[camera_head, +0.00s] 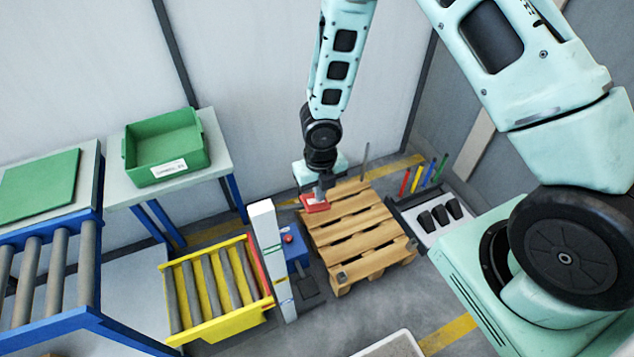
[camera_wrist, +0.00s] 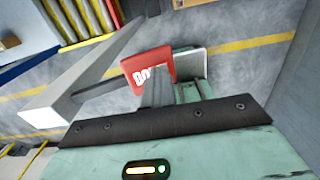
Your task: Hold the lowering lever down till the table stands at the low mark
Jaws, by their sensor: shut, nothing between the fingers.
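The red lever paddle (camera_head: 315,203), lettered "DO…" with the rest hidden, shows beside the pallet in the head view. In the wrist view the red paddle (camera_wrist: 149,68) sits at the end of a dark bar by a pale post (camera_wrist: 85,80). My gripper (camera_head: 319,192) is shut and empty, right at the paddle; I cannot tell whether it touches or presses it.
A wooden pallet (camera_head: 350,225) lies right of the post. A blue box (camera_head: 297,250) with a red button is beside the post. A green bin (camera_head: 165,145) stands on a side table at left. A rack (camera_head: 420,210) with dark cups is at right.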

